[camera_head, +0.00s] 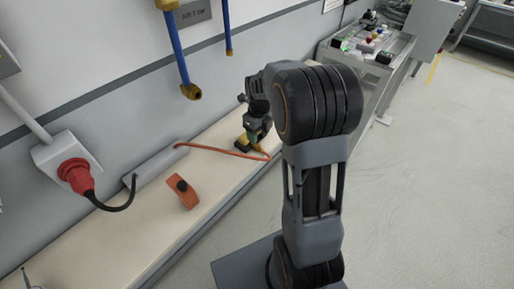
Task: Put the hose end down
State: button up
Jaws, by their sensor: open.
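Two blue hoses hang on the wall at the upper left. The nearer blue hose (177,48) has a brass hose end (190,92) that hangs free above the bench, apart from my gripper. The farther, thinner blue hose (228,28) also ends in brass. My gripper (255,133) is low over the bench, beyond my large arm joint, and is open. A small yellow and dark item (243,144) is right by its fingers; I cannot tell whether they touch. The fingertips are small and partly hidden.
The pale bench (150,220) runs along the wall. On it are a grey box (157,166), an orange cable (225,151) and an orange piece with a black knob (184,192). A red plug (75,176) sits in a wall socket. A cluttered cart (365,60) stands beyond; the right floor is clear.

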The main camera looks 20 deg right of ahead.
aim_at(259, 146)
jog(key=shift+w+d+f, duration=0.1)
jog(key=shift+f, duration=1.85)
jog(key=shift+w+d+f, duration=0.1)
jog(key=shift+f, duration=1.85)
jog(key=shift+c, duration=0.2)
grip_shut()
jog(key=shift+r, duration=0.15)
